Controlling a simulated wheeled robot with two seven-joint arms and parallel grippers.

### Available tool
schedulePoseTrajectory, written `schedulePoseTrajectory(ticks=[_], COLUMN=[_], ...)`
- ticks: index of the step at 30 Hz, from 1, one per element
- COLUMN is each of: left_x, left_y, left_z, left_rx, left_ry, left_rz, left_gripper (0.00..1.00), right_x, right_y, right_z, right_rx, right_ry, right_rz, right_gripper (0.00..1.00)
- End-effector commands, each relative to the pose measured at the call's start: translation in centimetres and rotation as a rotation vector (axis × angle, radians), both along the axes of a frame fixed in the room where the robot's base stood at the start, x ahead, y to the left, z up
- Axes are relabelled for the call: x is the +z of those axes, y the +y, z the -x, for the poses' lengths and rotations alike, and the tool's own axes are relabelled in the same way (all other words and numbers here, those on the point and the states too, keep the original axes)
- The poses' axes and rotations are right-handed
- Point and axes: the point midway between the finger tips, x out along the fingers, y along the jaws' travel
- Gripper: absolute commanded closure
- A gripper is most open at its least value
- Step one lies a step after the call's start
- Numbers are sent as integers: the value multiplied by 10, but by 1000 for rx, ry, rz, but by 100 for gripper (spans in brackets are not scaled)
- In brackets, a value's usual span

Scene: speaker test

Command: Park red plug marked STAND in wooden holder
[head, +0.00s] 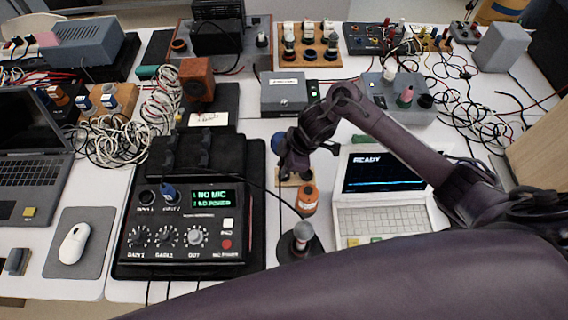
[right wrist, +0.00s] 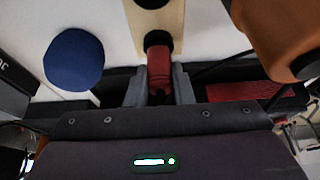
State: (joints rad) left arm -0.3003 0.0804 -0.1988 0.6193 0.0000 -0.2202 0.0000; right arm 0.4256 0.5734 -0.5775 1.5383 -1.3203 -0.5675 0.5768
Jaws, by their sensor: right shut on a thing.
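My right gripper (right wrist: 158,88) is shut on a red plug (right wrist: 159,66), which sits between its two grey fingertips. The plug's far end meets a black ring at the near end of the pale wooden holder (right wrist: 167,20). I cannot tell whether it is seated in the holder or only over it. Another dark hole shows further along the holder. In the head view the right gripper (head: 291,165) is over the small wooden holder (head: 287,183), which it partly covers; the plug is hidden there. No STAND marking is readable. My left gripper is out of view.
A blue round thing (right wrist: 73,60) is left of the fingers, and an orange cylinder (head: 307,199) stands close by. A microphone on a round stand (head: 302,237), a black mixer box (head: 185,235) and a white laptop (head: 385,215) surround the spot. Loose cables lie around.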

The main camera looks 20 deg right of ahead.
Motion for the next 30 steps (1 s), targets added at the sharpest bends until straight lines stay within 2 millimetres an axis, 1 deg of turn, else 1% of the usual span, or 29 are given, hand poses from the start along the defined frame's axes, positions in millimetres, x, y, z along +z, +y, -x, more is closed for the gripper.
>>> schedulePoseTrajectory(ticks=[24,25,30], left_x=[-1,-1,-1], left_y=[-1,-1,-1], left_z=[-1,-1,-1], left_rx=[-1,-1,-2], left_ry=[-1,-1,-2], left_rz=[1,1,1], left_gripper=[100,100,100], right_x=[-5,-5,-5], right_y=[0,0,0], right_z=[0,0,0], right_rx=[0,0,0], right_ry=[0,0,0], right_rz=[0,0,0], right_gripper=[100,77,54])
